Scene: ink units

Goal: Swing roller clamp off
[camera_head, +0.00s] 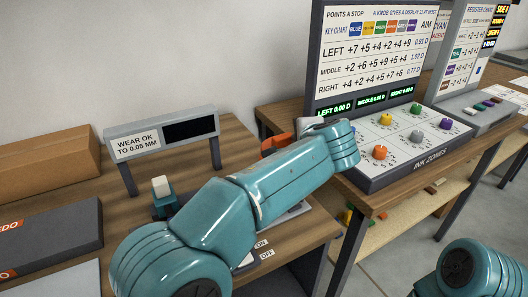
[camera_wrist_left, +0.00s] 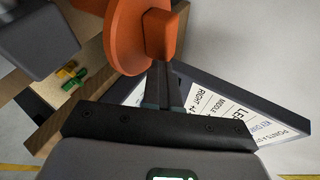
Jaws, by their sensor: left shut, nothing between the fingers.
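An orange disc (camera_wrist_left: 122,28) with a stubby orange block (camera_wrist_left: 160,32) fills the top middle of the left wrist view; I take this to be the clamp's part, though I cannot tell its full shape. A piece of orange (camera_head: 275,144) shows behind my left arm in the head view. My left gripper (camera_wrist_left: 165,72) is shut and empty. Its fingertips are just below the orange block in the picture; I cannot tell whether they touch. In the head view my left arm hides most of the orange part and the gripper's fingers. My right gripper is out of view.
A gauge display (camera_head: 162,138) stands on the left wooden table, with a teal and white piece (camera_head: 163,190) in front. An ON/OFF label (camera_head: 263,248) is near the table's front. The ink zones console (camera_head: 432,160) with coloured knobs stands close to the right.

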